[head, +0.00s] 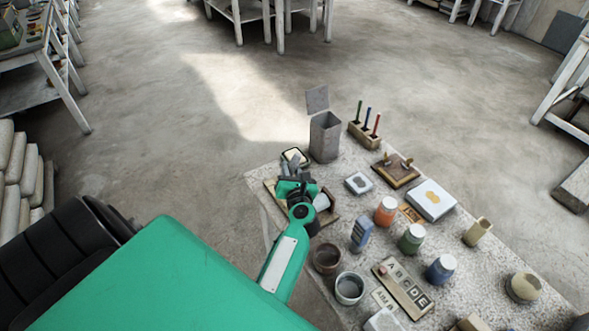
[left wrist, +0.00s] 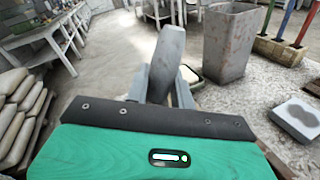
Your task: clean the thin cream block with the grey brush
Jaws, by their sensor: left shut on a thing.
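My left gripper (head: 295,172) is over the far left corner of the speckled table. It is shut on a long grey thing, which I take for the grey brush (left wrist: 167,58); it stands up between the two fingers in the left wrist view. In the head view the brush (head: 293,161) is small and partly covered by the gripper. A flat cream piece with a dark rim (head: 300,154) lies just beyond the gripper; it may be the thin cream block. It is mostly hidden behind the fingers in the left wrist view. My right gripper is not in view.
A pen block (head: 364,135), a wooden stamp board (head: 396,171), a white box (head: 432,200), several jars and a brown tray (head: 330,215) crowd the table (head: 480,270).

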